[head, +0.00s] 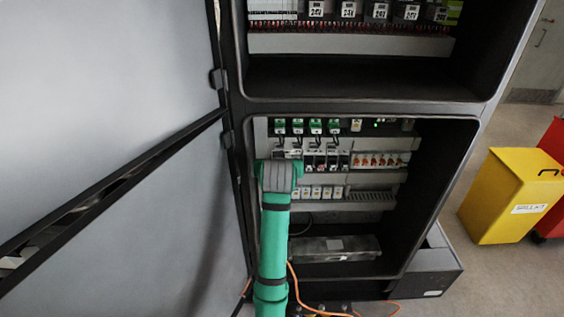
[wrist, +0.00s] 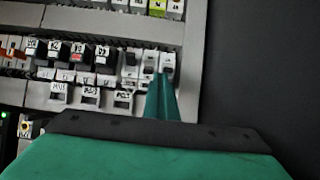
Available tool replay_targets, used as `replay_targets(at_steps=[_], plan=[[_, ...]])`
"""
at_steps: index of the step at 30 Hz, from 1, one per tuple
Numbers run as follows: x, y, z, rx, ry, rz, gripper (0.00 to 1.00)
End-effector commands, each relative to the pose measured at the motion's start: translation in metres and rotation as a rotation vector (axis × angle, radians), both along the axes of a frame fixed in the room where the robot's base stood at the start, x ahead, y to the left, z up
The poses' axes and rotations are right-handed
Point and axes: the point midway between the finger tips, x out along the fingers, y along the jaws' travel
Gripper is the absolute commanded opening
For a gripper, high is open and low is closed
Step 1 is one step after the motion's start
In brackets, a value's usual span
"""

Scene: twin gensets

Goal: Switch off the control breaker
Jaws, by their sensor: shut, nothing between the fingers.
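The lower bay of the open cabinet holds rows of breakers. In the wrist view, a row has black breakers (wrist: 75,54), and white breakers with dark toggles (wrist: 149,66) stand at its right end. Which one is the control breaker I cannot tell, as the labels are too small to read. My gripper (wrist: 162,82) is shut and empty, its fingertips in front of the lower part of the end white breakers. Whether they touch I cannot tell. In the head view, my green arm (head: 274,235) reaches up into the bay and hides the row's left end and the fingertips.
The grey cabinet door (head: 110,120) stands open at the left, and the bay's dark frame (head: 450,190) borders the right. Green-topped modules (head: 307,127) and orange-marked breakers (head: 380,160) sit nearby. Orange cable (head: 325,313) lies below. A yellow bin (head: 510,195) stands at the right.

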Motion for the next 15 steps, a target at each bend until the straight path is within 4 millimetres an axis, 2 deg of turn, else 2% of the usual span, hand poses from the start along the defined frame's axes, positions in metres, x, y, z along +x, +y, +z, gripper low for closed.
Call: replay_targets(at_steps=[1, 8, 15], plan=[[-0.001, 0.008, -0.003, 0.0, 0.007, 0.015, 0.0], [-0.001, 0.01, 0.001, 0.001, 0.007, 0.018, 0.0], [-0.001, 0.007, 0.014, 0.001, 0.002, 0.014, 0.0]])
